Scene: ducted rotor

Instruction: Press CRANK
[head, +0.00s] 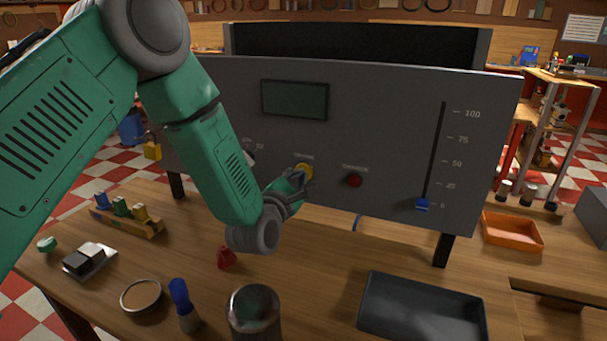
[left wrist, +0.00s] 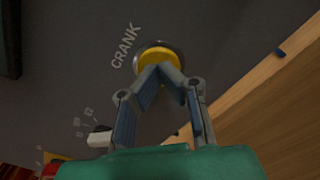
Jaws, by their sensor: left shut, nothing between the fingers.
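The CRANK button (head: 304,168) is a round yellow button on the grey upright panel (head: 390,125). In the left wrist view the yellow button (left wrist: 155,55) sits in a metal ring beside the word CRANK. My left gripper (head: 303,179) is in front of the panel at this button. In the left wrist view the left gripper (left wrist: 158,70) has its fingertips together and empty, overlapping the button's lower edge. I cannot tell whether the tips touch it or whether it is pushed in. My right gripper is not in view.
A red button (head: 354,180) is right of the yellow one. A blue slider knob (head: 422,204) sits at the low end of its scale. The display (head: 295,100) is dark. A metal cup (head: 254,312), black tray (head: 420,308) and orange tray (head: 512,231) are on the table.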

